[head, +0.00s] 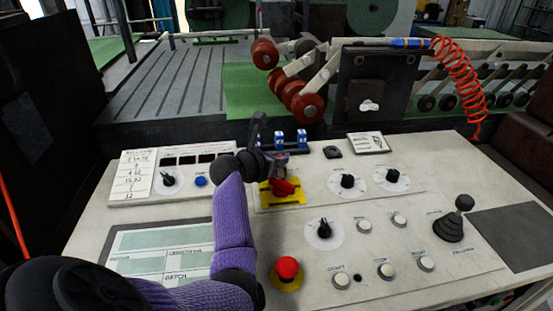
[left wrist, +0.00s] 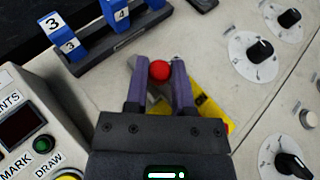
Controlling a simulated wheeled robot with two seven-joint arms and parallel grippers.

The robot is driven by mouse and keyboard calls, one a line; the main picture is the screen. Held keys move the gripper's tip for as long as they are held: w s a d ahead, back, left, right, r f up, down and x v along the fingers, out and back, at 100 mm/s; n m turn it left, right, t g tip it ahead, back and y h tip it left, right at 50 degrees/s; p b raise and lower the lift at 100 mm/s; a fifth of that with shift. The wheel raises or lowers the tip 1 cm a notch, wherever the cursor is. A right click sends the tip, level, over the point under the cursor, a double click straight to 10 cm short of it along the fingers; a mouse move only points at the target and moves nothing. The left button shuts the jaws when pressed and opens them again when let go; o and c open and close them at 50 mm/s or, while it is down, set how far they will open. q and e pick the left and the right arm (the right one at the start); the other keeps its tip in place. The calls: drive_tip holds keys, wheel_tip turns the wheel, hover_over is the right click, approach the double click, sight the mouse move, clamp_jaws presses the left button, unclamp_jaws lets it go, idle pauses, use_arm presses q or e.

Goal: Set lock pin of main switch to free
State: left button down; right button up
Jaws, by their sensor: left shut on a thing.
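The main switch shows in the head view as a red handle (head: 284,187) on a yellow plate (head: 296,197) on the console. The yellow plate also shows in the left wrist view (left wrist: 211,112), partly hidden behind my gripper. My left gripper (head: 279,160) is above the back edge of that plate. In the left wrist view its two purple fingers (left wrist: 159,72) are shut on a small round red knob (left wrist: 159,70), which looks like the head of the lock pin. The pin's shaft and its seat are hidden. My right gripper is in neither view.
Blue numbered tags (head: 302,139) stand on a dark rack just behind the gripper. A display box (head: 190,195) is to the left. Rotary dials (head: 347,181), a red stop button (head: 288,268) and a black joystick (head: 454,224) are on the console to the right and front.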

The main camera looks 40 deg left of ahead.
use_arm(q)
drive_tip(key=shift+w+a, duration=0.85)
drive_tip(key=shift+a, duration=0.25)
drive_tip(key=shift+c, duration=2.3)
unclamp_jaws()
drive_tip(key=p+v, duration=0.4)
drive_tip(key=v, duration=0.5)
drive_tip(key=shift+s+r+p, duration=0.15)
drive_tip(key=shift+s+p, duration=0.05)
drive_tip(key=shift+p, duration=0.1)
drive_tip(key=shift+s, duration=0.2)
